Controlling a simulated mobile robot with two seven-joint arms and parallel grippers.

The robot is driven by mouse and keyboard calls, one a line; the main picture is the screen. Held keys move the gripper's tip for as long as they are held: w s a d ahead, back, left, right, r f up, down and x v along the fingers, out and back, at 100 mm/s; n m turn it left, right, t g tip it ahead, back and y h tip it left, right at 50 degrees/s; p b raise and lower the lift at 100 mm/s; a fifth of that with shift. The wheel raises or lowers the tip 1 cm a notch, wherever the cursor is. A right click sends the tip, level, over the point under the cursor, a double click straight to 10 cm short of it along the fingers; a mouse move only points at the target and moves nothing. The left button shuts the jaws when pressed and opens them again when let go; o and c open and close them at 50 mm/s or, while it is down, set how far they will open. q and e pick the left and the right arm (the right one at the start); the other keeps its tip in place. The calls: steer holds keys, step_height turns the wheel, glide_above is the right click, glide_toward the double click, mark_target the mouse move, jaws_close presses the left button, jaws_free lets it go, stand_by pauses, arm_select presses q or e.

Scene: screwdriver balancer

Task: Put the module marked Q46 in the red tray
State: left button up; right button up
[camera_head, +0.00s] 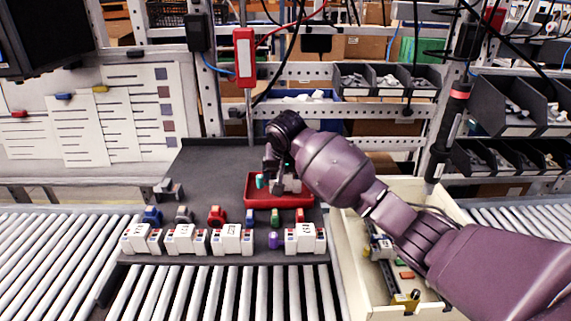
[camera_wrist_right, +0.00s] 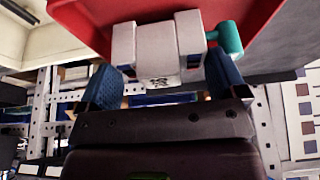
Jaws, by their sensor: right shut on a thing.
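My right gripper (camera_head: 279,178) is over the red tray (camera_head: 262,203) and is shut on a white module (camera_head: 292,184). In the right wrist view, the gripper (camera_wrist_right: 163,82) has its blue finger pads at the sides of the module (camera_wrist_right: 158,48). The module has dark marks on its face that I cannot read clearly. The red tray (camera_wrist_right: 85,18) shows behind it. I cannot tell whether the module touches the tray floor. A teal piece (camera_head: 259,181) stands at the tray's left; a teal cylinder (camera_wrist_right: 227,38) shows beside the module in the wrist view. My left gripper is not in view.
Several white modules (camera_head: 184,240) with small labels line the dark mat's front edge. Coloured pieces, such as a red one (camera_head: 217,215) and a purple one (camera_head: 274,240), stand among them. A cream bin (camera_head: 358,285) is at right.

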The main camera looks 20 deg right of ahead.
steer(key=shift+f, duration=0.35)
steer(key=o, duration=0.9)
arm_select(q)
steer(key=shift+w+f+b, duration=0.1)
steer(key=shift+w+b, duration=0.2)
steer(key=shift+b, duration=0.25)
arm_select(e)
steer(key=shift+v, duration=5.4)
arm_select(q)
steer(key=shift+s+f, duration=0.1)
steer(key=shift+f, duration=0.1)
arm_select(e)
steer(key=shift+s, duration=0.1)
